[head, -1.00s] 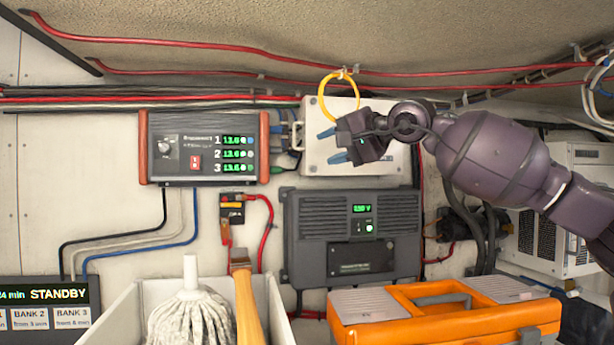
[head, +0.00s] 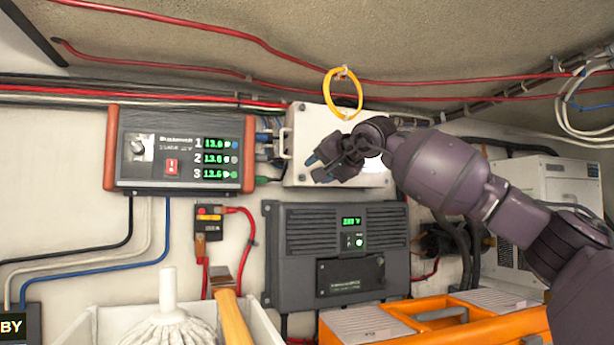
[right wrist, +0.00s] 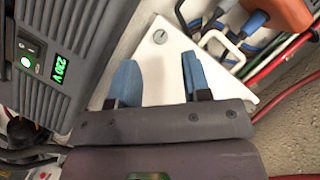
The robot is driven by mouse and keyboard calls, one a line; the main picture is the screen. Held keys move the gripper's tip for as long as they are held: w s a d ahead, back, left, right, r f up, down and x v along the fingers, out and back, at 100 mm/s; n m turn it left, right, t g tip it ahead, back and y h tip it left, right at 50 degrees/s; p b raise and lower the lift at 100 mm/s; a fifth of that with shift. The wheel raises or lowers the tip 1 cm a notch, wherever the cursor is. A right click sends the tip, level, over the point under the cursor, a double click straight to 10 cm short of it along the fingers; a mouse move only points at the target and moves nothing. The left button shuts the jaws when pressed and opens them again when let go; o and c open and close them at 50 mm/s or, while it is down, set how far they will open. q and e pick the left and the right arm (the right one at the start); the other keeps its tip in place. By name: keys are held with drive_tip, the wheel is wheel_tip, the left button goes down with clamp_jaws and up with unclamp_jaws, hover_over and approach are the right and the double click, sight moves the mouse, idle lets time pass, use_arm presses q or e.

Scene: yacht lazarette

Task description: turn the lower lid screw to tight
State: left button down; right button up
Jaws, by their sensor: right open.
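A white box with a lid (head: 310,125) is fixed to the wall; it also fills the middle of the right wrist view (right wrist: 158,80). A small round grey lid screw (right wrist: 160,36) shows near the box's lower left corner, which is at the top of the right wrist view. Its slot is too small to read. My right gripper (head: 318,170) is in front of the lid's lower left part. In the right wrist view its two blue fingers (right wrist: 160,72) are apart and empty, with the screw beyond their tips, roughly between them. My left gripper is not in view.
A charger with orange ends (head: 180,150) is left of the box and a grey inverter (head: 335,250) below it. A yellow ring (head: 343,95) hangs just above. A bin with a mop (head: 168,325) and an orange toolbox (head: 440,325) stand in front below.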

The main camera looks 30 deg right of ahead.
sight(303, 178)
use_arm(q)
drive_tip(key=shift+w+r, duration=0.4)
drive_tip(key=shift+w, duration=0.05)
use_arm(e)
drive_tip(key=shift+x, duration=2.55)
clamp_jaws()
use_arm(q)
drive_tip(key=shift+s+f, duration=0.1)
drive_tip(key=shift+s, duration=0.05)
